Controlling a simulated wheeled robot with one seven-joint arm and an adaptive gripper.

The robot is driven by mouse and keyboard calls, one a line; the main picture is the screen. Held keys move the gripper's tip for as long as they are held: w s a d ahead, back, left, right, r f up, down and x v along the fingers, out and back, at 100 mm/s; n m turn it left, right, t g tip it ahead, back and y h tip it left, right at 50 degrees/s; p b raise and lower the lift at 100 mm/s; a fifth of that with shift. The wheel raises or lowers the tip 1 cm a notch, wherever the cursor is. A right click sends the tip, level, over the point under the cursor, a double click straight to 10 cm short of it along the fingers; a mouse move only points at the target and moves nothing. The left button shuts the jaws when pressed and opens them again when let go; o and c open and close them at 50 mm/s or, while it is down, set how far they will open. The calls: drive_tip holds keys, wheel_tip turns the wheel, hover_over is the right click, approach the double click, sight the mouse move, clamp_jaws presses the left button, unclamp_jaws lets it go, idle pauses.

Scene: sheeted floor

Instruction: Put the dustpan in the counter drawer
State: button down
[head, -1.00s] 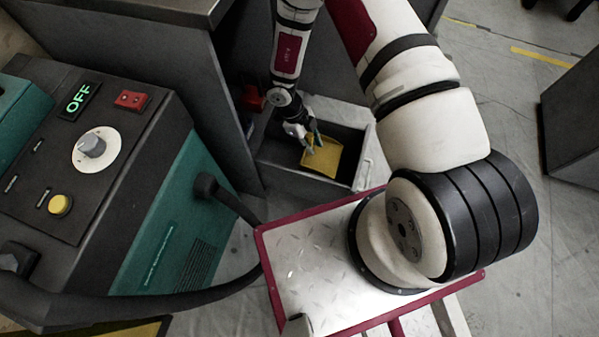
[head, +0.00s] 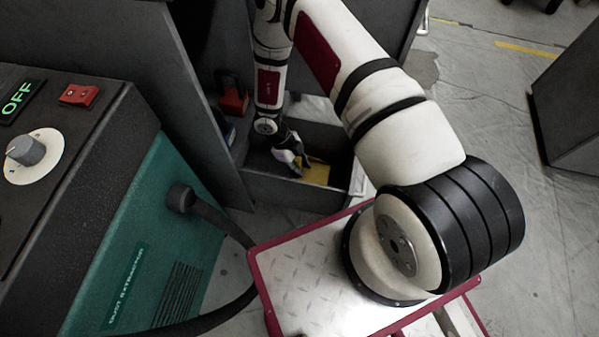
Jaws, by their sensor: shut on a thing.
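The yellow dustpan (head: 317,172) is inside the open counter drawer (head: 290,193), low between its walls. My gripper (head: 296,163) reaches down into the drawer and is shut on the dustpan at its left end. The fingers and the dustpan's handle are small and partly hidden, so the exact grip is unclear. I cannot tell whether the dustpan touches the drawer floor.
The grey counter (head: 135,70) stands behind and left of the drawer. A red object (head: 233,98) sits in the counter's opening. A teal dust extractor (head: 150,250) with a black hose is at the left. Open floor (head: 500,130) lies to the right.

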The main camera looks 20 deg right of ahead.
drive_tip(key=shift+f+b, duration=0.6)
drive_tip(key=shift+f, duration=1)
drive_tip(key=shift+f, duration=0.1)
drive_tip(key=c, duration=1.4)
unclamp_jaws()
drive_tip(key=shift+c, duration=0.2)
drive_tip(key=p+v, duration=0.3)
drive_tip(key=v, duration=0.4)
drive_tip(key=shift+r, duration=0.35)
drive_tip(key=shift+w+a, duration=0.1)
